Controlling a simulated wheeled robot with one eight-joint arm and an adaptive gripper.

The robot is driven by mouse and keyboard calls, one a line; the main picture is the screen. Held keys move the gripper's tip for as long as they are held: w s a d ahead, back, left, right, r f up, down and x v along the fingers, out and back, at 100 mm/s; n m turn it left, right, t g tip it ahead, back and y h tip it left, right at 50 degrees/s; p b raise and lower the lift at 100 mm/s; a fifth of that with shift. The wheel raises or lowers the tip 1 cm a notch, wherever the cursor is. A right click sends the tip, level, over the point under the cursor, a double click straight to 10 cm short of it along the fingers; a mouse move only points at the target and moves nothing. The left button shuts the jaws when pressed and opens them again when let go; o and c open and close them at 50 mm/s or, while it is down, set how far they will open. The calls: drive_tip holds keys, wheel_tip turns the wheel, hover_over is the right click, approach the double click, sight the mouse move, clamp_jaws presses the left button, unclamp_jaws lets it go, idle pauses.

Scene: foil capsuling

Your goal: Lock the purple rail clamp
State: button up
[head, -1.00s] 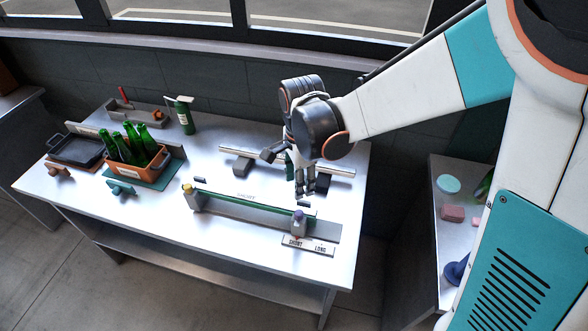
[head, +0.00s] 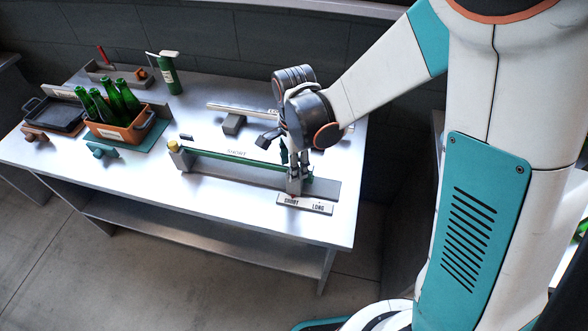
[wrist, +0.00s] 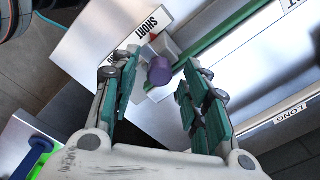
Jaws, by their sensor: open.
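The purple rail clamp knob (wrist: 160,71) shows in the wrist view, between the open fingers of my gripper (wrist: 162,60) near their tips. I see a gap on either side of it. In the head view my gripper (head: 295,184) points down over the right end of the green rail (head: 235,169), and its fingers hide the purple knob. The clamp's grey block (wrist: 167,46) and a small red mark show beside the knob. The SHORT/LONG plate (head: 305,204) lies just in front of that rail end. My gripper holds nothing.
A yellow knob (head: 173,146) tops the rail's left end. A grey bar on supports (head: 232,124) stands behind the rail. The front table strip is clear.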

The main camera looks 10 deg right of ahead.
drive_tip(key=shift+f, duration=0.35)
drive_tip(key=shift+c, duration=0.2)
clamp_jaws()
